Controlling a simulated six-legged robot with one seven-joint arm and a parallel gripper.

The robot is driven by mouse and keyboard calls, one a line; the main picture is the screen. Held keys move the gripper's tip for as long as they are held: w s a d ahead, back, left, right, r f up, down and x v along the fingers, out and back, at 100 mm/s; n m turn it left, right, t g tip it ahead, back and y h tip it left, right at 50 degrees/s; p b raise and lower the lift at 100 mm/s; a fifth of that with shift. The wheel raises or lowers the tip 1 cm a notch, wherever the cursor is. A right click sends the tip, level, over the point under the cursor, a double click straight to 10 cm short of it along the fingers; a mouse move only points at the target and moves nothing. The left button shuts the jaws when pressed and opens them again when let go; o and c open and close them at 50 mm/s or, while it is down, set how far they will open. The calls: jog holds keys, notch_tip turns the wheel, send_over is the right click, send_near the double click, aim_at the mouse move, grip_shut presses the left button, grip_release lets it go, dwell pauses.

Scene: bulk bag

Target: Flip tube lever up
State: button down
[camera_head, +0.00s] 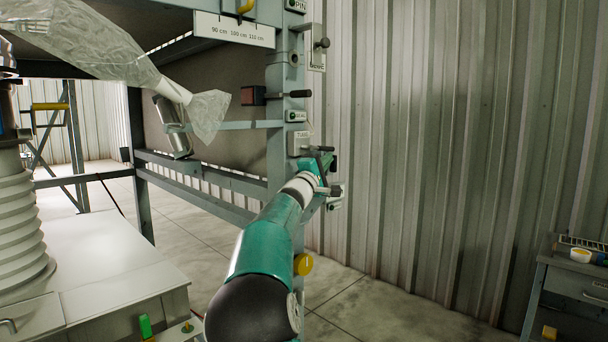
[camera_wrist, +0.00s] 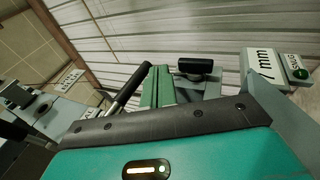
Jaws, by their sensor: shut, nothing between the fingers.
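The tube lever (camera_head: 319,148) is a dark bar sticking out to the right from a small plate on the grey post, below the label that seems to read "SEAL". My gripper (camera_head: 330,162) is at the post, just below and beside this bar; whether they touch is unclear. In the wrist view my gripper's green fingers (camera_wrist: 157,87) are together with nothing between them. A black bar handle (camera_wrist: 130,87) lies just left of the fingers, apparently the lever. A black knob on a grey bracket (camera_wrist: 195,67) shows to their right.
Above on the post are a black handle with a red-fronted box (camera_head: 252,96) and a knobbed lever (camera_head: 322,43). A clear bag spout (camera_head: 208,112) hangs left. A yellow knob (camera_head: 303,264) sits below. Corrugated wall (camera_head: 430,130) stands behind; a side table (camera_head: 570,290) is right.

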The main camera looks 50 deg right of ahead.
jog(key=shift+s+r, duration=0.1)
jog(key=shift+r, duration=0.2)
jog(key=shift+f, duration=0.15)
dwell(0.5)
